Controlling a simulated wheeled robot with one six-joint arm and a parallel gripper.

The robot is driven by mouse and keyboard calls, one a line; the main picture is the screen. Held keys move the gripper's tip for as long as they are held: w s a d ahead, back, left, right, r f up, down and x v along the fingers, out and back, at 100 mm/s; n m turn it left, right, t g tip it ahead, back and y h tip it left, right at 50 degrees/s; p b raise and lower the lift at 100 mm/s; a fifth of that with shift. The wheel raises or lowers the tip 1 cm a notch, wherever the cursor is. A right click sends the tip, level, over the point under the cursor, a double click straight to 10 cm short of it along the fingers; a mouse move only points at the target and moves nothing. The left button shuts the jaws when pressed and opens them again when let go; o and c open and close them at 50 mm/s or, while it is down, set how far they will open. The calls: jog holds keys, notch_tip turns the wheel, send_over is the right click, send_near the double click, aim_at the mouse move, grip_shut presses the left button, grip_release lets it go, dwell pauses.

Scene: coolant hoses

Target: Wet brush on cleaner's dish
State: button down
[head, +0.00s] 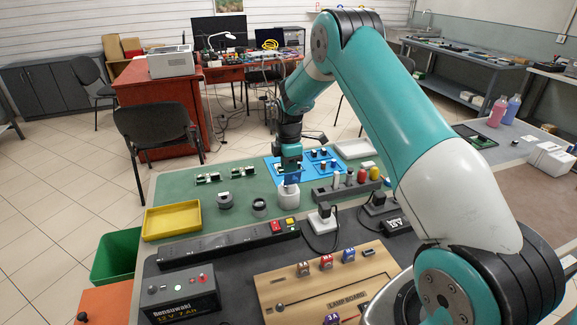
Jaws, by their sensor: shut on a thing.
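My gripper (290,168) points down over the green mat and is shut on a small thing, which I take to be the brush. A small blue part (292,178) shows just below the jaws; the rest of the held thing is hidden or too small to make out. Directly below stands a white, squat bottle (288,198), likely the cleaner with its dish on top. The held thing is at or just above the bottle's top; I cannot tell whether they touch.
A grey rack (346,191) with several coloured caps stands right of the bottle. Blue trays (318,162) lie behind. Two dark round parts and a yellow tray (171,220) are to the left. A power strip (228,244) and lamp board (325,284) lie in front.

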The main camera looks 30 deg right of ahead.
jog(key=shift+r, duration=0.1)
dwell(0.4)
jog(key=shift+r+p, duration=2.35)
jog(key=shift+r, duration=1.05)
jog(key=shift+r, duration=0.1)
